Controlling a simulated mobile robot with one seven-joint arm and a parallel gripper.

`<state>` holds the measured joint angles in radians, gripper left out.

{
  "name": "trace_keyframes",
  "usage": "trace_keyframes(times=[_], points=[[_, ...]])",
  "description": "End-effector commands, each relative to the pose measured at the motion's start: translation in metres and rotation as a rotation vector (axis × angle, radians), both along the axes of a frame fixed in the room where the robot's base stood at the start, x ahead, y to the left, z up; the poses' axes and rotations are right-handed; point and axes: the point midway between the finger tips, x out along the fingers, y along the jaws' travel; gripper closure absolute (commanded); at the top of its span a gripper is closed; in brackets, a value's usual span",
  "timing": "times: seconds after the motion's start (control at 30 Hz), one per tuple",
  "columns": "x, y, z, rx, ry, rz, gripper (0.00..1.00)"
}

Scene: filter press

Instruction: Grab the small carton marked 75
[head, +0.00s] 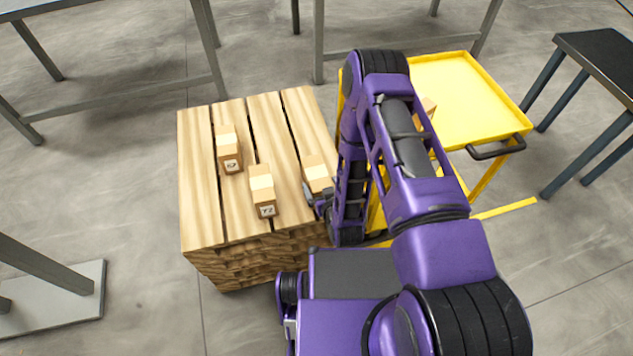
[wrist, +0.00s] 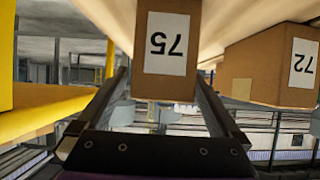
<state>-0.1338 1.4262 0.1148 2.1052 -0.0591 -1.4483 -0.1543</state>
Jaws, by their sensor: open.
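The small carton marked 75 (wrist: 168,45) is brown with a white label, upside down in the wrist view. In the head view a carton (head: 317,172) on the right part of the wooden pallet stack (head: 200,215) stands right by my gripper; its label is hidden there. My gripper (wrist: 163,84) is open, with one finger showing on each side of the 75 carton. I cannot tell whether the fingers touch it. In the head view my gripper (head: 318,200) is partly hidden by my arm.
A carton marked 72 (wrist: 275,65) stands close beside it, also in the head view (head: 262,192). Another carton (head: 228,152) stands further left on the stack. A yellow cart (head: 465,95) is at the right, with a carton (head: 427,106) partly hidden by my arm.

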Motion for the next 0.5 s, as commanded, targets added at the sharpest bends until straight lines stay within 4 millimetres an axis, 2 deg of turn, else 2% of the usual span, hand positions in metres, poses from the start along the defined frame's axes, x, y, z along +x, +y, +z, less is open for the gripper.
trace_keyframes(times=[0.3, 0.5], points=[[0.035, 0.013, -0.024, -0.001, -0.001, 0.0, 0.0], [0.038, 0.014, -0.025, -0.001, 0.001, 0.0, 0.0]])
